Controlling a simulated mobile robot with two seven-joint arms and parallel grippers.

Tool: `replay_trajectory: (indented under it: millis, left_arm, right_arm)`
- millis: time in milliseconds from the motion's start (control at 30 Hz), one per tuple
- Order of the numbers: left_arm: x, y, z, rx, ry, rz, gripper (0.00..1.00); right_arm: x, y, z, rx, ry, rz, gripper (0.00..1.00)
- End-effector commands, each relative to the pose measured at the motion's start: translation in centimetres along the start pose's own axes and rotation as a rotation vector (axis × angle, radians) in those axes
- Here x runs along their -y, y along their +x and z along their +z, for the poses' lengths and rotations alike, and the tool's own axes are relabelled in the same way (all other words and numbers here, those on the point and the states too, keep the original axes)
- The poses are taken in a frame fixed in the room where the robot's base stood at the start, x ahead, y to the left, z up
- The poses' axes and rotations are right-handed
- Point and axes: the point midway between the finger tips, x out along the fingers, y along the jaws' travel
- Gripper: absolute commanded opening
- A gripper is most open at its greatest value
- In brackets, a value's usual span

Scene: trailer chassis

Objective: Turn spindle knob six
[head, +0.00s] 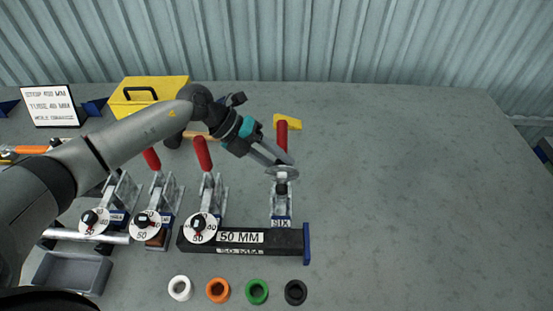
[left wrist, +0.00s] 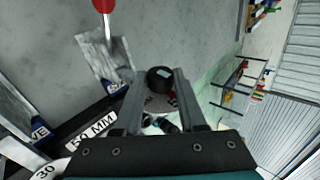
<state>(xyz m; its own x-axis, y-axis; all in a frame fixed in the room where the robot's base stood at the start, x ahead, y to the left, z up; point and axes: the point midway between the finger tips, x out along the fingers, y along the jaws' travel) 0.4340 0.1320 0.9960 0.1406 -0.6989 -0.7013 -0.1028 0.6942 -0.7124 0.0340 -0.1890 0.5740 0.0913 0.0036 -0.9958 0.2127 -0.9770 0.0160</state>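Spindle six stands apart at the right end of the row, with its blue "SIX" label (head: 281,223) at its foot. Its pale dial disc (head: 282,172) is tipped so that I cannot read it. My left gripper (head: 280,157) reaches in from the left, just above the disc. In the left wrist view the black knob (left wrist: 160,78) shows between the two finger ends, with part of the disc below it. The fingers are apart; I cannot tell whether they touch the knob. My right gripper is in neither view.
A red lever (head: 281,136) rises behind spindle six. Several coloured rings, including a green one (head: 257,291), lie in front. The table's right side is clear.

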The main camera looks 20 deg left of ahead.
Motion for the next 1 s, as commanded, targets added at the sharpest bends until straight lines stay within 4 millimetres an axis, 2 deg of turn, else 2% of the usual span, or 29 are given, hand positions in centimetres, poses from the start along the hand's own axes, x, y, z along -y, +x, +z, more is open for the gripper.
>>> replay_trajectory:
  millis: [33,233,567,667,767,1000]
  left_arm:
    - [0.0,0.0,0.0,0.0,0.0,-0.001,0.47]
    - [0.0,0.0,0.0,-0.001,0.001,0.0,0.69]
    - [0.0,-0.3,0.0,0.0,0.001,0.001,0.69]
    - [-0.1,-1.5,0.0,0.001,0.002,0.003,0.69]
    - [-0.1,-3.4,0.1,0.004,0.002,0.005,0.69]
    - [-0.1,-9.3,0.1,0.004,0.002,0.004,0.69]
  right_arm:
    - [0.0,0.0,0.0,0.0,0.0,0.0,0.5]
    - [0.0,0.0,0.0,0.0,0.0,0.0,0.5]
    - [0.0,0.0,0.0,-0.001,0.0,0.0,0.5]
    - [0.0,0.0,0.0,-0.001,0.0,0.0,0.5]
    - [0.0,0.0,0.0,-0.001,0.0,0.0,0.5]
    - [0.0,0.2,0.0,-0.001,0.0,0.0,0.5]
